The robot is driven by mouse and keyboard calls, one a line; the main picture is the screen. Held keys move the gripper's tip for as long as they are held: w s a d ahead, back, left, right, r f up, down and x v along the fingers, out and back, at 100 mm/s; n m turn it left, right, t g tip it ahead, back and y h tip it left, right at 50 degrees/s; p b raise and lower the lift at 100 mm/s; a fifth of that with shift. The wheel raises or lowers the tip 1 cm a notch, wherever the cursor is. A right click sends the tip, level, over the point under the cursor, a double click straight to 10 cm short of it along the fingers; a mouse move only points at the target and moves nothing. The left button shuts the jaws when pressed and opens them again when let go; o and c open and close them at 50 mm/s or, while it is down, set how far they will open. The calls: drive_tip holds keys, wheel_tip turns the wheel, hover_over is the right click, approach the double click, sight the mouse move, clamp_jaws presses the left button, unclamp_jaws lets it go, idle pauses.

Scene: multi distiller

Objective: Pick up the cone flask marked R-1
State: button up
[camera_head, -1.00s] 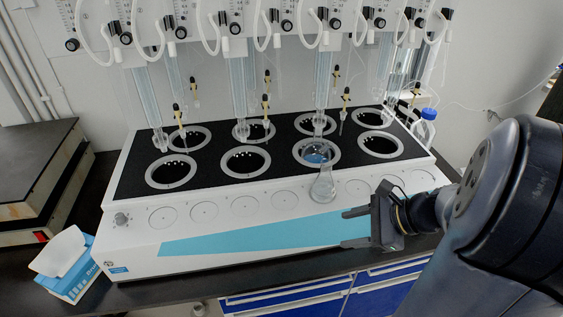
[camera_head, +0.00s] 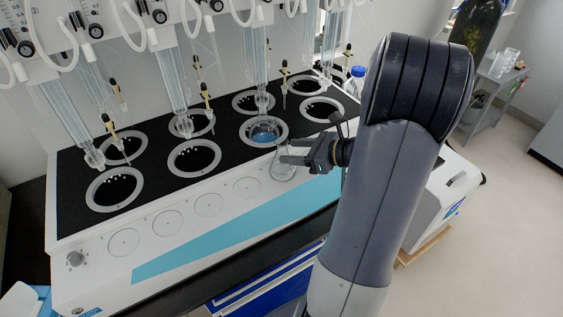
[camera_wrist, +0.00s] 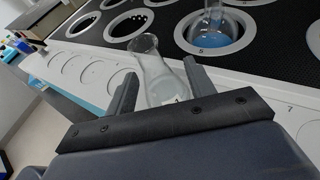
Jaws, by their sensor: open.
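A clear cone flask (camera_head: 281,168) stands on the white front ledge of the distiller, in front of the heating well marked 5. In the wrist view the clear flask (camera_wrist: 160,78) appears between the two fingers of my gripper, its neck leaning to the upper left in the picture. I cannot read an R-1 mark on it. My gripper (camera_head: 287,151) is open, its fingers pointing left at the flask; in the wrist view the open gripper (camera_wrist: 160,70) has visible room beside the glass. A flask with blue liquid (camera_wrist: 212,38) sits in the well marked 5.
The distiller (camera_head: 200,235) has several ringed wells in a black top and several round spots on its front ledge. Glass tubes (camera_head: 170,85) and yellow-tipped probes hang above the wells. A blue-capped bottle (camera_head: 355,80) stands behind at the right. Floor at the right is open.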

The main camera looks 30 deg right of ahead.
sight(287, 149)
drive_tip(key=w+a, duration=0.1)
drive_tip(key=w+a+p, duration=0.1)
drive_tip(key=w+a, duration=0.1)
drive_tip(key=shift+a+f, duration=0.1)
drive_tip(key=shift+f, duration=0.1)
drive_tip(key=shift+w+a+f, duration=0.2)
drive_tip(key=shift+w, duration=0.15)
drive_tip(key=shift+c, duration=0.5)
drive_tip(key=c, duration=0.9)
drive_tip(key=shift+c, duration=0.5)
drive_tip(key=shift+r, duration=0.1)
